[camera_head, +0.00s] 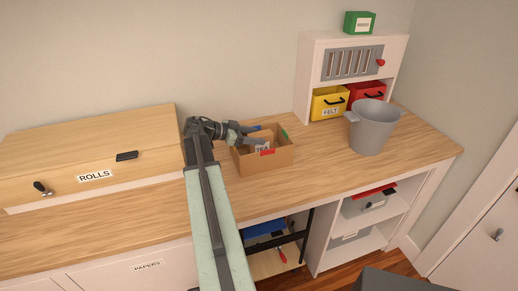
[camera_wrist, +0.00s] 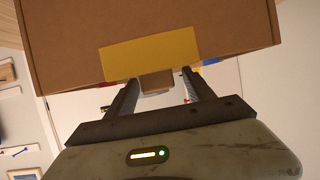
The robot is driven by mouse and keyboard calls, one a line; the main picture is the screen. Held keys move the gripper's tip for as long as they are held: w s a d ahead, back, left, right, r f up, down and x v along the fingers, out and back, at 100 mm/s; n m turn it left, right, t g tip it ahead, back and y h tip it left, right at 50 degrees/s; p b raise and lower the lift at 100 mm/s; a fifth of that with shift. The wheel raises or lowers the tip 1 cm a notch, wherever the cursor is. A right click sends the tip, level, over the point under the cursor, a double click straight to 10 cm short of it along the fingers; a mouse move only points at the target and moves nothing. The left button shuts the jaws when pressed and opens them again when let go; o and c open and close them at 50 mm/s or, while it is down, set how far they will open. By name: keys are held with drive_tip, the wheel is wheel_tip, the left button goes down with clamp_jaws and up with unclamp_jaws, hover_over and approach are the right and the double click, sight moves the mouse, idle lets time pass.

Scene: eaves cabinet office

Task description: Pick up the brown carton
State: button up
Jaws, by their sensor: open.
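An open brown box (camera_head: 265,163) stands on the wooden counter, with red and green patches at its rim. A smaller brown carton labelled TEA (camera_head: 262,147) stands inside it. My gripper (camera_head: 256,135) reaches in from the left over the box's rim, its fingers open near the carton's top. In the wrist view the box (camera_wrist: 65,45) fills the top, with a yellow patch facing me. My gripper (camera_wrist: 160,77) is open there, with a small brown piece, apparently the carton, showing between its fingers. Contact cannot be told; the fingertips are partly hidden.
A grey bucket (camera_head: 374,128) stands to the right. Yellow (camera_head: 329,103) and red (camera_head: 366,91) bins sit in a white cabinet, with a green box (camera_head: 359,23) on top. The ROLLS chest (camera_head: 90,150) is at left. Counter between the box and bucket is clear.

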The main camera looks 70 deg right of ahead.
drive_tip(key=x, duration=0.2)
drive_tip(key=shift+s+d+f+b, duration=0.2)
drive_tip(key=shift+s+f+b, duration=0.05)
drive_tip(key=shift+f+b, duration=0.1)
drive_tip(key=shift+r, duration=0.1)
clamp_jaws()
drive_tip(key=shift+r, duration=0.1)
